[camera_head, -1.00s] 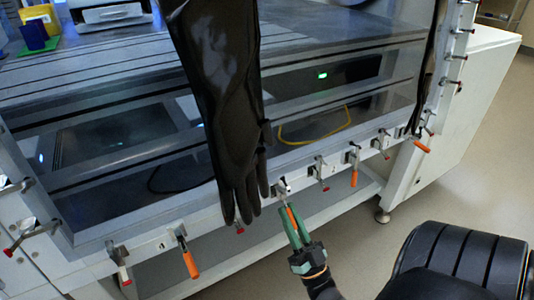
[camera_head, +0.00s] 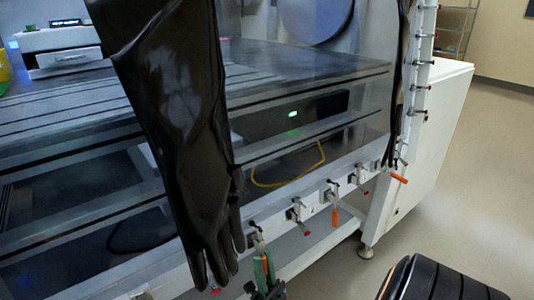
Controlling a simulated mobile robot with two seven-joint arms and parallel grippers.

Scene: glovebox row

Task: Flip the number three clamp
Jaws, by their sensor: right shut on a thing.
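A row of toggle clamps runs along the lower front rail of the glovebox. My right gripper (camera_head: 264,277) is at the bottom of the picture, its green fingers shut on the handle of one clamp (camera_head: 256,240), just right of the hanging black glove. The handle hangs down between the fingers and is mostly hidden by them. I cannot read a number beside this clamp. My left gripper is not in view.
The long black glove (camera_head: 180,130) hangs close left of the held clamp. More clamps follow to the right: a red-tipped one (camera_head: 297,214), an orange-handled one (camera_head: 335,215) and others. Open floor (camera_head: 480,170) lies to the right.

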